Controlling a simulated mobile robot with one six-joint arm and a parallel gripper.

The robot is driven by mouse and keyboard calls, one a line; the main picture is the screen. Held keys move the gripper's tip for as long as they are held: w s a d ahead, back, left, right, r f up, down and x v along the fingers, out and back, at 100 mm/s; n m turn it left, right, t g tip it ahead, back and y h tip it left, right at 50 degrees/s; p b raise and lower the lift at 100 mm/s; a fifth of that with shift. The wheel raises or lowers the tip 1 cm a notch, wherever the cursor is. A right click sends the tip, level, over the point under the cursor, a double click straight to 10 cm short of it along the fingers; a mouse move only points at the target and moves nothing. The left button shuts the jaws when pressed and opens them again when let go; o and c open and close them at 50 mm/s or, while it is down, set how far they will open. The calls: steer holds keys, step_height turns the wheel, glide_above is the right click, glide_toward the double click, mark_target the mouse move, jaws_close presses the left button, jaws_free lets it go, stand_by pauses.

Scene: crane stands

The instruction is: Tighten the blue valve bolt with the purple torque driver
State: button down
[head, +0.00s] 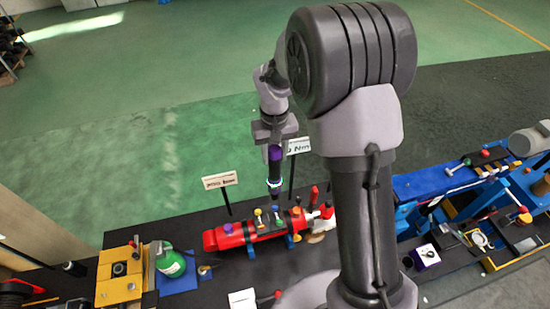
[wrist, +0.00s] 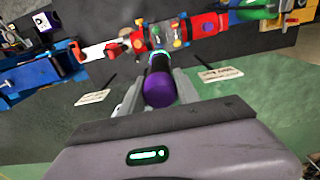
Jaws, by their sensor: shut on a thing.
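My gripper (head: 274,146) is shut on the purple torque driver (head: 275,172), which hangs upright, tip down. In the wrist view the driver's purple end (wrist: 159,89) sits between the fingers, and its dark shaft points at the red valve assembly (wrist: 206,24). In the head view that red assembly (head: 232,239) lies below. The blue valve bolt (head: 276,208) stands on it among other coloured knobs, just below the driver's tip. A gap seems to remain between tip and bolt, but I cannot tell exactly. In the wrist view the driver hides part of the assembly.
Two signs on posts, one left (head: 220,180) and one right (head: 298,146), stand behind the assembly, close to the driver. A green cylinder (head: 171,262) and a yellow block (head: 117,272) are at left. Blue stands (head: 432,184) are at right.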

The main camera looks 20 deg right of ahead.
mark_target(275, 172)
steer(key=shift+s, duration=0.1)
steer(key=shift+f+b, duration=2.5)
steer(key=shift+f, duration=0.4)
steer(key=shift+f+b, duration=1.05)
steer(key=shift+b, duration=0.25)
stand_by(2.0)
